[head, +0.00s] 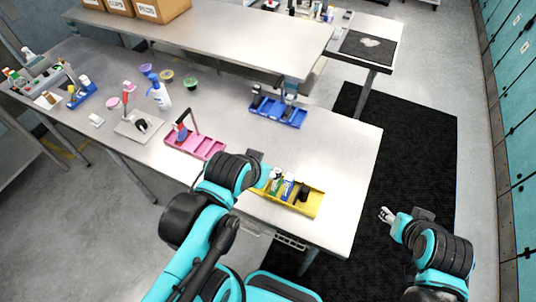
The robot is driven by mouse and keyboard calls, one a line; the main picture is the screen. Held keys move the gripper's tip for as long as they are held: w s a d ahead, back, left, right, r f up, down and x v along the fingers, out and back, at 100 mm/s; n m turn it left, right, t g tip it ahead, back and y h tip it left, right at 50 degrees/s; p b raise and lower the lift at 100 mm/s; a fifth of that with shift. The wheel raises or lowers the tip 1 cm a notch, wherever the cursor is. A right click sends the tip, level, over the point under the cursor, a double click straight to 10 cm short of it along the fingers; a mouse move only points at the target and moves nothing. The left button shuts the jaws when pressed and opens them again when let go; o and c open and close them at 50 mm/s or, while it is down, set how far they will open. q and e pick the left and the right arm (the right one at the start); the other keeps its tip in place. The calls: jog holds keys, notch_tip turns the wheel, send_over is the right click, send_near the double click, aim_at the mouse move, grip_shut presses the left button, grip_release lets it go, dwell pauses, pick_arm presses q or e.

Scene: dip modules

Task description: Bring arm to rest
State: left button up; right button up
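My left arm reaches in from the bottom, and its gripper (269,174) is over the left end of the yellow tray (314,205). The wrist hides part of it, so its fingers cannot be made out clearly. My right gripper (385,213) is off the table's right side, above the black floor mat. Its pale fingers look apart, with nothing between them.
The yellow tray holds small bottles and a dark item. A pink tray (205,152), a blue tray (280,112), a spray bottle (160,95) and several tubs stand farther back. The table's right front area (345,185) is bare. Teal lockers (515,130) line the right.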

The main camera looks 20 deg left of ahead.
notch_tip(320, 180, down, 16)
jog(key=b, duration=1.6)
jog(key=shift+f, duration=0.2)
